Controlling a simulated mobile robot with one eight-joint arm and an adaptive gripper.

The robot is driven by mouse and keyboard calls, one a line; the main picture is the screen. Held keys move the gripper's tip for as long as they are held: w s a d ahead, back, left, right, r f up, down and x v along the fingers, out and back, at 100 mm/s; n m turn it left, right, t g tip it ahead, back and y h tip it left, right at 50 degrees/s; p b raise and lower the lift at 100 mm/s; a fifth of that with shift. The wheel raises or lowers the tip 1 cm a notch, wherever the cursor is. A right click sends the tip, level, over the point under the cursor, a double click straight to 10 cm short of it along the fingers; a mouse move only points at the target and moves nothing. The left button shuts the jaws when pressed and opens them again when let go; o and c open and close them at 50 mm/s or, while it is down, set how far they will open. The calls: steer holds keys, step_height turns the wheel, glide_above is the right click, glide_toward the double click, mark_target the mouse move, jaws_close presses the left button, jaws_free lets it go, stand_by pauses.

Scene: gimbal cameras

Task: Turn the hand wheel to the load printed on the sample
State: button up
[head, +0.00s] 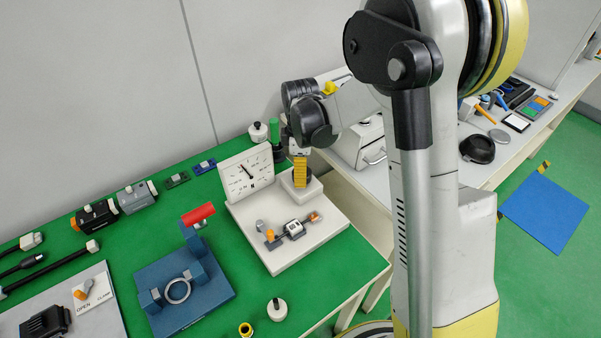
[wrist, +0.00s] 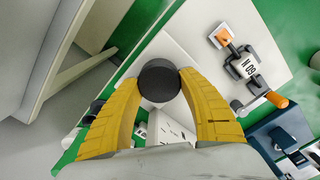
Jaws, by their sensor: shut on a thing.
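My gripper (head: 300,178) has yellow fingers shut on the dark round hand wheel (wrist: 159,80), which stands on a white block on the white test stand (head: 262,252). In the wrist view the fingers touch the wheel from both sides. In the head view the fingers mostly hide the wheel. The sample (head: 294,229) is clamped on the stand; its white label in the wrist view (wrist: 243,66) is upside down and seems to read 60 N. The dial (head: 247,174) stands upright behind, with its black needle tilted to the upper left; its numbers are too small to read surely.
A blue fixture (head: 184,290) with a red handle stands left of the test stand. A green-handled tool (head: 275,132) stands close behind my gripper. A white bench (head: 500,172) with several tools lies to the right. The green mat's front right is mostly clear.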

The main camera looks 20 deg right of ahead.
steer(key=m, duration=0.4)
steer(key=shift+m, duration=1.8)
steer(key=o, duration=1.2)
steer(key=shift+w, duration=0.1)
step_height(320, 180, up, 12)
